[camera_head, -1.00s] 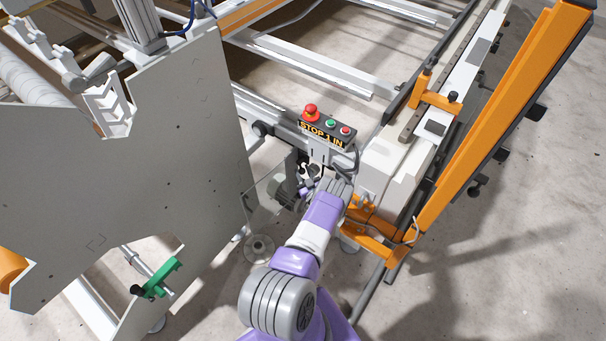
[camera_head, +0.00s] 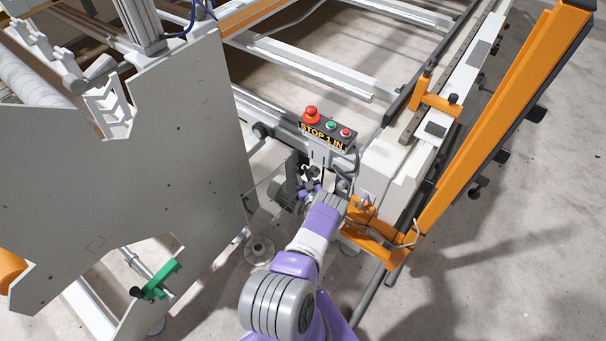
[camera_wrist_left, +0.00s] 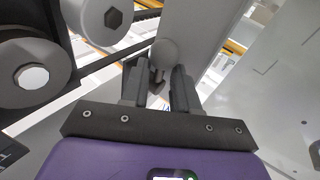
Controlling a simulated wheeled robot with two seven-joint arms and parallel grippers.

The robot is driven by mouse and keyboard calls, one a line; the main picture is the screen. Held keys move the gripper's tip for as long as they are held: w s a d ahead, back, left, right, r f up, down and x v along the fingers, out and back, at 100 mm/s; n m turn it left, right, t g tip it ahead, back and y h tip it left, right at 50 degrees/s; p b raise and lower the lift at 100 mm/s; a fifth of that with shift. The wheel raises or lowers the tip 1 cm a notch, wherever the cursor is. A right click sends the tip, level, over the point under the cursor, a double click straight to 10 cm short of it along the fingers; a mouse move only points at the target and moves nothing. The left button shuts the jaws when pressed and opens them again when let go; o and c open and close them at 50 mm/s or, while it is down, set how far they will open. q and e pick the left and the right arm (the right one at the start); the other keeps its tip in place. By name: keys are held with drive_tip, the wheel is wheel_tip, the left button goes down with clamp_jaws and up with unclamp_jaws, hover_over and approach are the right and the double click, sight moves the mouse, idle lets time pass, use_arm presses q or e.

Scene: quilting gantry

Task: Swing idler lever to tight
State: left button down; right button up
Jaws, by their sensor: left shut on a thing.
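My left gripper (camera_head: 310,187) is in the gap below the STOP 1 IN button box, at the end of my purple arm. In the left wrist view, its two dark fingers (camera_wrist_left: 160,88) are closed about a short stem below a grey ball knob (camera_wrist_left: 165,54). I take this to be the handle of the idler lever. The rest of the lever is hidden by the gripper, so its angle cannot be told. Two grey round wheels (camera_wrist_left: 32,76) show at the left, with a dark belt-like strip (camera_wrist_left: 118,52) beside them. My right gripper is not in view.
The button box (camera_head: 328,130) stands just above the gripper. A large grey side plate (camera_head: 190,150) is to the left. A white beam end (camera_head: 385,180) and orange frame parts (camera_head: 375,232) are close on the right. Open floor (camera_head: 480,270) lies at the lower right.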

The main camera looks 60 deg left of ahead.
use_arm(q)
drive_tip(key=shift+s+a+f+m+t+y, duration=0.15)
drive_tip(key=shift+f+m+t+y, duration=0.15)
drive_tip(key=shift+m+y, duration=0.2)
drive_tip(key=c, duration=1.2)
unclamp_jaws()
drive_tip(key=shift+o, duration=0.2)
drive_tip(key=p+v, duration=0.1)
drive_tip(key=v, duration=0.6)
drive_tip(key=shift+d+p, duration=0.25)
drive_tip(key=shift+p, duration=0.15)
drive_tip(key=shift+s+f, duration=0.1)
drive_tip(key=shift+f, duration=0.05)
